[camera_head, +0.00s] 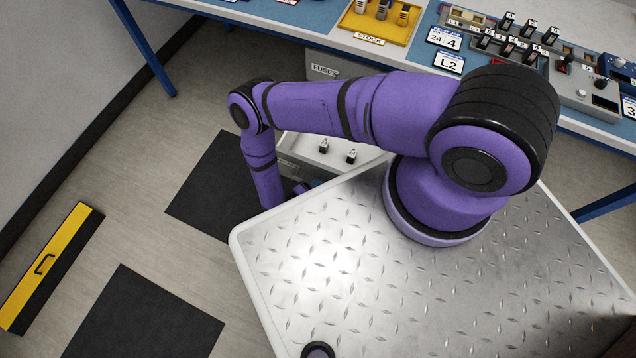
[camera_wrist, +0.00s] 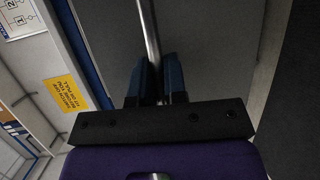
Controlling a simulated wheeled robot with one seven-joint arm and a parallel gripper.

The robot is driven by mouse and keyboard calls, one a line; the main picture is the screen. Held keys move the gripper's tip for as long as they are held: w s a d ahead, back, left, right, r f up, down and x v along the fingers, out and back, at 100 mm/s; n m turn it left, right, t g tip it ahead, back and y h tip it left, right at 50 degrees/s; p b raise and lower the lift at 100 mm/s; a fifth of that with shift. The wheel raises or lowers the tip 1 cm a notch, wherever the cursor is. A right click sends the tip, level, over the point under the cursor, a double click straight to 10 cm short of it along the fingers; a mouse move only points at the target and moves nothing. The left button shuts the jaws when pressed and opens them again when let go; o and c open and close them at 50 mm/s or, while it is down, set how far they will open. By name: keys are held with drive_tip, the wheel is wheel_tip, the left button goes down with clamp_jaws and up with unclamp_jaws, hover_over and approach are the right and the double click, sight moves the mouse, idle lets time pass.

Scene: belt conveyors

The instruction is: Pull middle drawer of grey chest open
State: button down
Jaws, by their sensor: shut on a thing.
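The grey chest (camera_head: 322,68) stands under the bench, with a "FUSES" label on its upper front. Below that front, a light-grey drawer (camera_head: 335,167) stands out from the chest, and a few small parts sit inside it. My arm and the metal-topped surface hide part of this drawer. In the wrist view, my gripper (camera_wrist: 158,82) has its blue fingers closed around a thin metal bar handle (camera_wrist: 149,30) on a dark grey front (camera_wrist: 215,45). In the head view my gripper is mostly hidden behind the metal-topped surface's edge.
The blue-topped bench (camera_head: 300,18) carries a yellow stock tray (camera_head: 372,32) and a panel of switches (camera_head: 510,45). Dark mats (camera_head: 145,318) and a yellow-black box (camera_head: 45,268) lie on the floor at left. The wrist view shows a yellow notice (camera_wrist: 62,93).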

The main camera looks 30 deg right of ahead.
drive_tip(key=shift+w, duration=0.1)
drive_tip(key=c, duration=1.2)
unclamp_jaws()
drive_tip(key=v, duration=1.1)
